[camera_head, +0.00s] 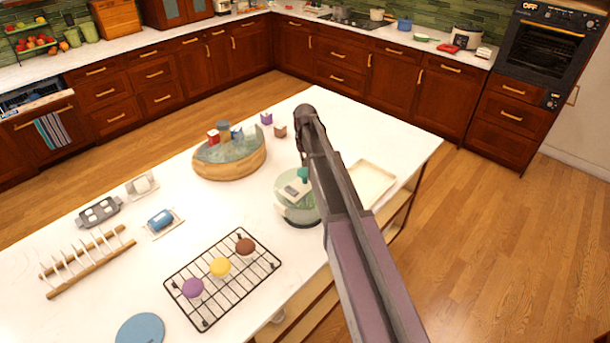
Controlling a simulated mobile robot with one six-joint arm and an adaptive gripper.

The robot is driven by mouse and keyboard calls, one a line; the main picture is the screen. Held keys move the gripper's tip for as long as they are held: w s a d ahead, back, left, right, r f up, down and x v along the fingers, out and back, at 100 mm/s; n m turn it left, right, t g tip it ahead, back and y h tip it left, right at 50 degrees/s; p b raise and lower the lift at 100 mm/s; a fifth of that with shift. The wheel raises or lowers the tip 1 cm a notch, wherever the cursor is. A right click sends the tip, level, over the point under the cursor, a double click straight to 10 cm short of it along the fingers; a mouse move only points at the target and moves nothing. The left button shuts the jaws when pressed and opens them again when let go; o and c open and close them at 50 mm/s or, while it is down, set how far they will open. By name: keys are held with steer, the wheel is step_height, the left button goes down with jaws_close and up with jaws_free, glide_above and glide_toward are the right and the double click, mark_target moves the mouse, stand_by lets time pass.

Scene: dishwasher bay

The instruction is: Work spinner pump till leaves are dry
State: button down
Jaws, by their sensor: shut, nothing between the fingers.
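The salad spinner (297,208) stands on the white island, right of its middle, with a clear, pale green bowl and a light lid. A teal knob (303,175) shows at the top of the lid, partly covered by my arm. My arm reaches in from the lower right and bends down above the spinner. My gripper (304,161) is a small dark shape at its end, shut and empty, just above or at the knob. I cannot tell whether it touches. The leaves inside cannot be made out.
A cream tray (371,184) lies right of the spinner. A black cooling rack (212,296) with three round pastries lies in front. A wooden plate rack (88,262) is far left.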

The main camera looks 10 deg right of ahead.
mark_target(305, 171)
steer(key=shift+f, duration=0.15)
steer(key=shift+f+b, duration=2.9)
steer(key=shift+b, duration=0.15)
steer(key=shift+r+p, duration=3.1)
steer(key=shift+f, duration=0.2)
steer(key=shift+r, duration=0.2)
steer(key=shift+r, duration=0.1)
step_height(305, 171, up, 6)
steer(key=p, duration=0.6)
